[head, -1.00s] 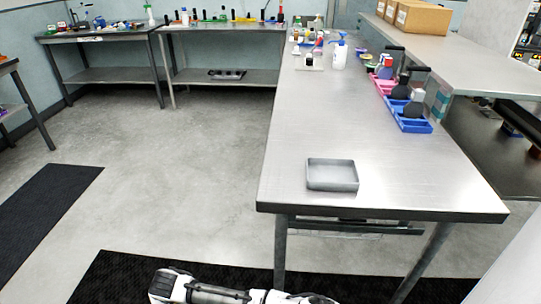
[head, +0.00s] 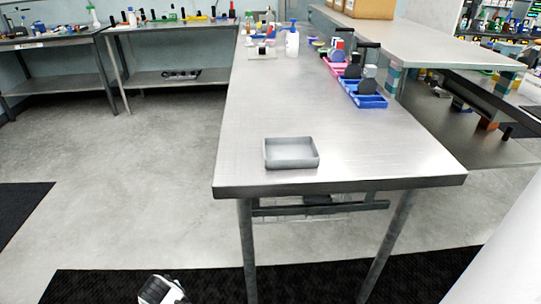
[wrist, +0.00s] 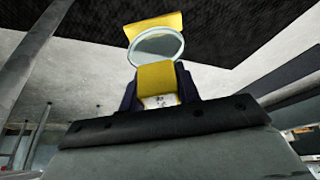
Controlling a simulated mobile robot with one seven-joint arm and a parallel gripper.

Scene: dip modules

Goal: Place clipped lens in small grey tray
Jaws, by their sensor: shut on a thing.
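The small grey tray (head: 291,164) sits near the front edge of the steel table in the head view, and its inside looks empty. In the wrist view my gripper (wrist: 159,88) is shut on the clipped lens (wrist: 157,47). The lens is a round clear disc with a yellow tab above it and a yellow block between my dark fingers.
The steel table (head: 330,125) is bare around the tray. Blue bins (head: 362,95) and a pink bin with dark-handled items line its right side. A white spray bottle (head: 292,42) stands at the far end. Black mats (head: 100,287) lie on the floor.

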